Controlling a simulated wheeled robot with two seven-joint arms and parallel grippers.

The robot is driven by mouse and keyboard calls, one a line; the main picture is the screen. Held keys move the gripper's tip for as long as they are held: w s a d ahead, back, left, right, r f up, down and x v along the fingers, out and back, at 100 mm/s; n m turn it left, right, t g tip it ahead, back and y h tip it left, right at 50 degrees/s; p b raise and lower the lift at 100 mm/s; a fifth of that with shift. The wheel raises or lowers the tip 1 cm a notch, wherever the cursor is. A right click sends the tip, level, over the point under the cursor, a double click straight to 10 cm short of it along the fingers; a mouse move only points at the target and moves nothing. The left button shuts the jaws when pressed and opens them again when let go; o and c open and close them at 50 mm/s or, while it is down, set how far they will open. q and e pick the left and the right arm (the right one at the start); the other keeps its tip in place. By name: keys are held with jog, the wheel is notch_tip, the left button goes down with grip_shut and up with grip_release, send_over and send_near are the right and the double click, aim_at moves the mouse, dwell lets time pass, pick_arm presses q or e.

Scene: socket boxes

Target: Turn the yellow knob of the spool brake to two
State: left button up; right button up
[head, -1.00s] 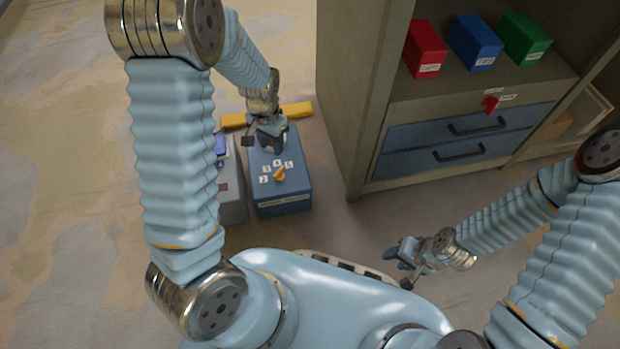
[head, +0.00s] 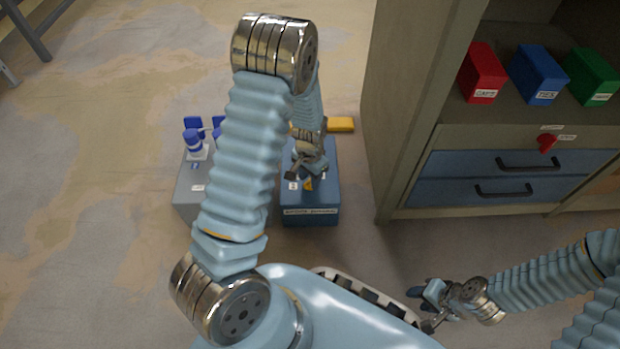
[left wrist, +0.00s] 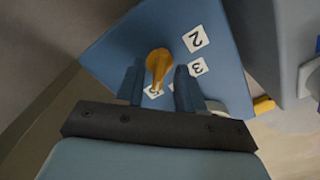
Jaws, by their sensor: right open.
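The yellow knob (head: 308,184) sits on top of a blue box (head: 322,218) on the floor, mostly covered by my left gripper in the head view. In the left wrist view the knob (left wrist: 158,62) lies between my left fingers (left wrist: 159,88), which are open on either side of it; contact is unclear. Its narrow end points toward a partly hidden label that looks like 5. The labels 2 (left wrist: 195,39) and 3 (left wrist: 197,68) show to its right. My left gripper (head: 307,174) is low over the box. My right gripper (head: 424,307) is open and empty.
A grey box (head: 190,192) with blue-topped parts stands left of the blue box. A yellow bar (head: 341,125) lies behind it. A cabinet (head: 400,130) with blue drawers, a red knob (head: 547,143) and red, blue and green boxes stands at right.

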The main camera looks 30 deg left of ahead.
pick_arm(q)
grip_shut()
